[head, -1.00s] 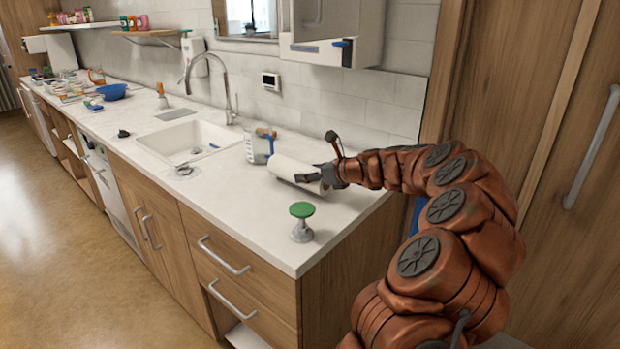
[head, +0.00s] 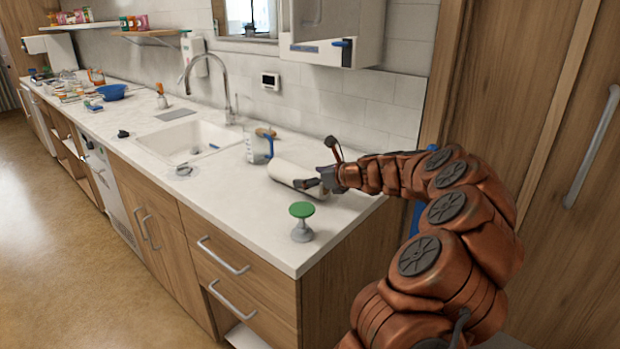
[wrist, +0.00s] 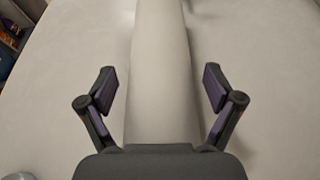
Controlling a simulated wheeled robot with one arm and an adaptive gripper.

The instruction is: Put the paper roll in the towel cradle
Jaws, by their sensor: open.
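The white paper roll (head: 292,174) lies on its side on the counter near its right end. In the wrist view the roll (wrist: 160,75) runs lengthwise between my fingers. My gripper (head: 317,182) is at the near right end of the roll. In the wrist view my gripper (wrist: 160,90) is open, one finger on each side of the roll, with a gap visible on both sides. I cannot make out the towel cradle for certain; a white roll-like shape (head: 35,45) shows at the far left by the wall.
A clear jug with a blue handle (head: 258,146) stands just behind the roll. A green-topped stand (head: 301,222) is near the front edge. The sink (head: 188,140) and tap (head: 224,90) are to the left. A wall cabinet (head: 335,35) hangs above. Bare counter (head: 235,195) lies in front.

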